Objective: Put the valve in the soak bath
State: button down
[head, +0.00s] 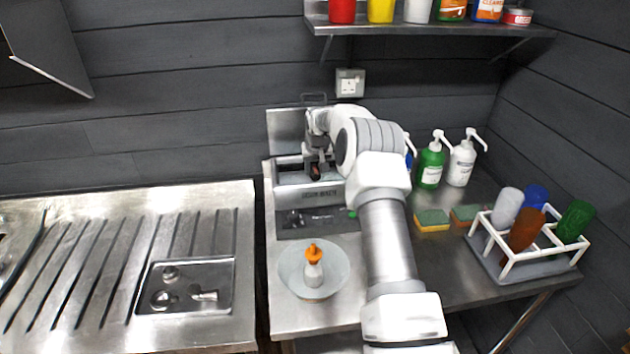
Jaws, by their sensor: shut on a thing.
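My gripper (317,173) is over the open top of a grey metal box-shaped bath (290,178), which I take for the soak bath. A small dark reddish thing shows at the fingertips. It is mostly hidden by the gripper and too small to make out, but it is probably the valve. The gripper is shut on it. I cannot tell whether it is above the rim or below it. The bath has a lettered front with a dark panel (325,224) and a raised lid (285,130) behind.
A tray (228,292) with metal fittings lies on the ribbed steel drainer at left. A round dish (335,275) holds an orange-topped bottle (313,268). Sponges (432,220), pump bottles (431,165) and a white bottle rack (510,265) stand right of my arm.

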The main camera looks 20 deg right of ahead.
jog(key=shift+f, duration=2.1)
jog(key=c, duration=0.5)
grip_release()
